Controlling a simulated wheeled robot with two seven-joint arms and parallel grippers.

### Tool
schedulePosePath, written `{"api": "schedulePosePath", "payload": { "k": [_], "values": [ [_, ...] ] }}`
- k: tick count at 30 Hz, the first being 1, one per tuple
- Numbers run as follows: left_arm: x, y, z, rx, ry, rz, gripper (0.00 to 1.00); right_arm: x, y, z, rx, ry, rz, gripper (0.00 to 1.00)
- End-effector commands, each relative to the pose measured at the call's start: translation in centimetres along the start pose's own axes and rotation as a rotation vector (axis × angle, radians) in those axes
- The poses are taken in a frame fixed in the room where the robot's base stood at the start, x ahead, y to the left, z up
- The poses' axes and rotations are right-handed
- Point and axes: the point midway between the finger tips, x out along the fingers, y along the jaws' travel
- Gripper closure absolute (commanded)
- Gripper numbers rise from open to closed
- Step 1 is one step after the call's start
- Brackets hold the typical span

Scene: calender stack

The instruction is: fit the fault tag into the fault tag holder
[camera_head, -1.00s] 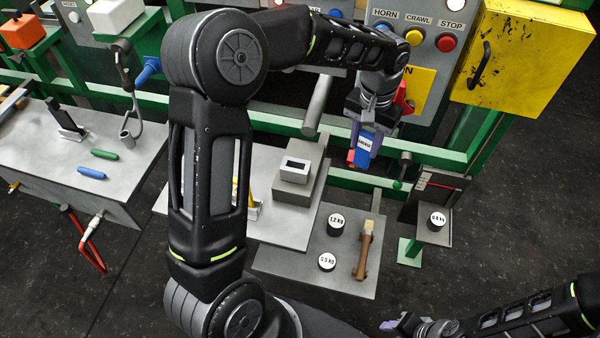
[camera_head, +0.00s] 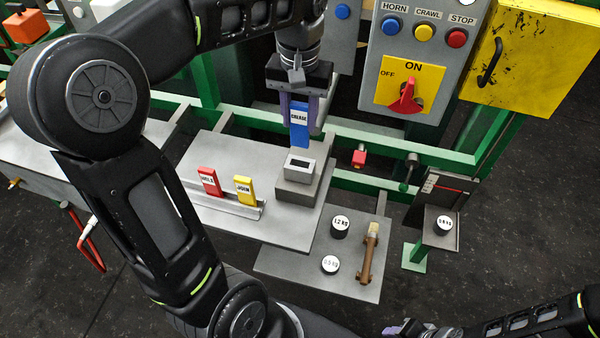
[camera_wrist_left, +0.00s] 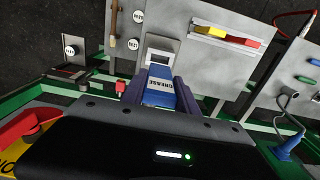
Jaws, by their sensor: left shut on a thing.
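My left gripper (camera_head: 299,120) is shut on a blue tag (camera_head: 299,138) with a white label that seems to read CREASE. The tag hangs upright, just behind and above the grey fault tag holder (camera_head: 300,165), a block with a dark slot in its top. In the left wrist view, the blue tag (camera_wrist_left: 159,88) points toward the holder (camera_wrist_left: 160,57); whether they touch I cannot tell. A red tag (camera_head: 209,182) and a yellow tag (camera_head: 244,190) stand in a rack left of the holder. My right gripper (camera_head: 402,329) is at the bottom edge, its jaws unclear.
The control panel (camera_head: 425,50) with buttons and a red switch is behind, to the right. Weights (camera_head: 340,224) and a brown-handled tool (camera_head: 369,252) lie on the lower grey plate. A green rail (camera_head: 370,185) runs behind the holder. The table around the rack (camera_head: 225,205) is mostly bare.

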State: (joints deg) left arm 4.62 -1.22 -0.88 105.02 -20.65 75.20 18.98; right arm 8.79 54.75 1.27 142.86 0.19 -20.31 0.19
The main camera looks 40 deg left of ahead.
Motion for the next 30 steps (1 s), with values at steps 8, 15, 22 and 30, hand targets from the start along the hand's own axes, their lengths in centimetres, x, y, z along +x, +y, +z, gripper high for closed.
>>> {"api": "schedulePosePath", "payload": {
  "k": [8, 15, 22, 30],
  "values": [
    [2.6, 0.0, 0.1, 0.002, -0.005, -0.002, 1.0, -0.3, -0.1, 0.0, 0.001, -0.001, 0.001, 0.64],
    [6.1, 0.0, 0.0, 0.001, -0.001, -0.001, 1.0, -0.6, -0.1, 0.1, 0.002, -0.002, 0.002, 0.64],
    [6.3, 0.0, -0.1, 0.001, 0.001, -0.001, 1.0, -0.5, -0.1, 0.1, 0.002, -0.002, 0.003, 0.64],
    [8.4, 0.0, 0.0, 0.001, -0.004, -0.002, 1.0, -0.8, -0.2, 0.1, 0.002, -0.003, 0.003, 0.64]
  ]
}}
